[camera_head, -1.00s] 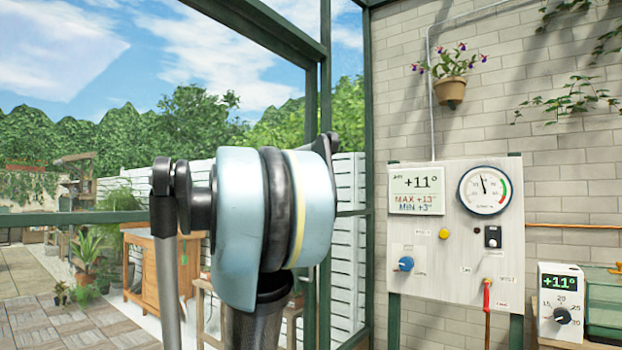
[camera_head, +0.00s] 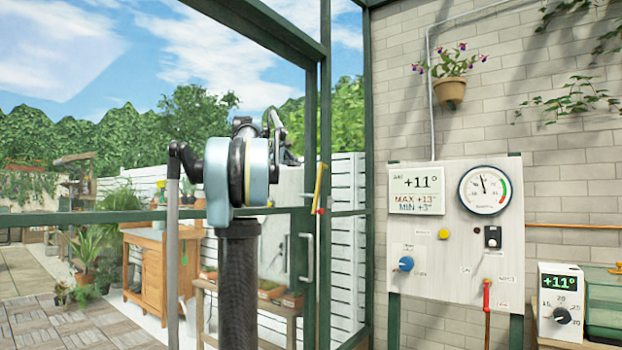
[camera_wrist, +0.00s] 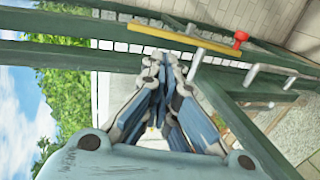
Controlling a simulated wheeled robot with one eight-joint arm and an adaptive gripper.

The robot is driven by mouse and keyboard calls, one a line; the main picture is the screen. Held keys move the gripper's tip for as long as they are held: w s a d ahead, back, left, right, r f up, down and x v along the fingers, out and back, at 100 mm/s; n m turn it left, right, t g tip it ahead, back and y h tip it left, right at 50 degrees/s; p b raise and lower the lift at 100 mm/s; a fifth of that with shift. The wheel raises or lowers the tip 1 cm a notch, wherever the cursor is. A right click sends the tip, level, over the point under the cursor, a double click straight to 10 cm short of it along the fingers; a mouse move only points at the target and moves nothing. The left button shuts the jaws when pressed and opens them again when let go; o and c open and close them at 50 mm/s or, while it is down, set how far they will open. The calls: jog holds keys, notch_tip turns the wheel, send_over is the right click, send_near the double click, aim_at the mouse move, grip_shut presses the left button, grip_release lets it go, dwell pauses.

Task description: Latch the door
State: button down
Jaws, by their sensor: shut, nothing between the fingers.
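The green-framed glass door (camera_head: 311,120) stands beside the green post (camera_head: 325,110); I cannot tell whether a gap remains between them. A yellow latch bar (camera_head: 321,185) with a red knob (camera_head: 320,211) stands nearly upright there, slightly tilted. In the wrist view the yellow bar (camera_wrist: 180,38) lies across the green frame, its red knob (camera_wrist: 240,38) to the right. A silver door handle (camera_head: 307,257) is below the latch. My gripper (camera_wrist: 162,68) is shut and empty, its tips near the yellow bar but apparently apart from it.
A panel with gauges (camera_head: 455,250) stands against the brick wall at right, with a thermostat box (camera_head: 561,305) beside it. A flower pot (camera_head: 449,90) hangs above. Outside the glass are a wooden cabinet (camera_head: 150,275), plants and a white fence.

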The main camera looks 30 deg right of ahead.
jog(key=x, duration=1.4)
jog(key=shift+w+a, duration=0.1)
jog(key=shift+w, duration=0.1)
